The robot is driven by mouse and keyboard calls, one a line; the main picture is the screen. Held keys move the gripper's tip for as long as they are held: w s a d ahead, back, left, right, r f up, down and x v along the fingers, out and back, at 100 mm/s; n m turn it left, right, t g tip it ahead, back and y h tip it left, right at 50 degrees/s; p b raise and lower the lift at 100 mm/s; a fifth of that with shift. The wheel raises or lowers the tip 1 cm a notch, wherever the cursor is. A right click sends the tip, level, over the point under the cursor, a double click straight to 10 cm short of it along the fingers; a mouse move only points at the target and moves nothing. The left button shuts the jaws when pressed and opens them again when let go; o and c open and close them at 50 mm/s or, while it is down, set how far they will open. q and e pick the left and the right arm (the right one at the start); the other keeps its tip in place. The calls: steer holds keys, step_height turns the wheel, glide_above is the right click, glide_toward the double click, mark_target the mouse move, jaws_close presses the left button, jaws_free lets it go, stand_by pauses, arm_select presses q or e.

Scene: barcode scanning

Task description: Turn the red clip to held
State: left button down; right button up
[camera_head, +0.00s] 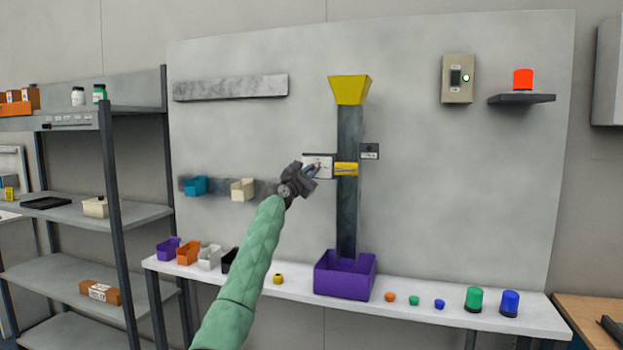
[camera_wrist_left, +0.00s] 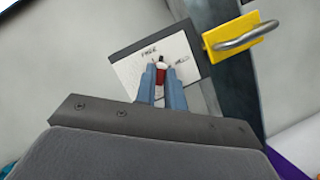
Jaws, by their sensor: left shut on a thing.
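The red clip (camera_wrist_left: 160,76) sits on a white plate (camera_wrist_left: 131,77) marked FREE and HELD. In the left wrist view its pale tip points up between the two marks. My left gripper (camera_wrist_left: 161,80) has its two blue-grey fingers shut on the clip, one on each side. In the head view my left gripper (camera_head: 313,170) is at the white plate (camera_head: 326,161), left of the grey vertical chute, and hides most of the clip. My right gripper is not in view.
A yellow gate with a grey handle (camera_wrist_left: 240,35) is right of the plate. The chute has a yellow funnel (camera_head: 349,89) above and a purple bin (camera_head: 345,276) below. Small bins and coloured pieces stand on the white shelf (camera_head: 420,312).

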arm_select(q)
steer(key=m+g+h+b, duration=0.1)
steer(key=m+g, duration=0.1)
steer(key=m, duration=0.2)
steer(key=shift+a+m+b, duration=0.1)
steer(key=shift+m+b, duration=0.2)
steer(key=shift+b, duration=0.05)
steer(key=shift+r+m+g, duration=0.15)
steer(key=shift+m+g, duration=0.15)
steer(key=shift+m, duration=0.7)
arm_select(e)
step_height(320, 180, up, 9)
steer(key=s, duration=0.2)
arm_select(q)
steer(key=m+g, duration=0.1)
steer(key=m, duration=0.1)
steer(key=shift+m, duration=0.3)
steer(key=shift+m+g+p, duration=0.4)
steer(key=shift+m+g, duration=0.1)
steer(key=shift+m, duration=0.6)
steer(key=shift+m+y, duration=0.3)
steer(key=shift+y, duration=0.1)
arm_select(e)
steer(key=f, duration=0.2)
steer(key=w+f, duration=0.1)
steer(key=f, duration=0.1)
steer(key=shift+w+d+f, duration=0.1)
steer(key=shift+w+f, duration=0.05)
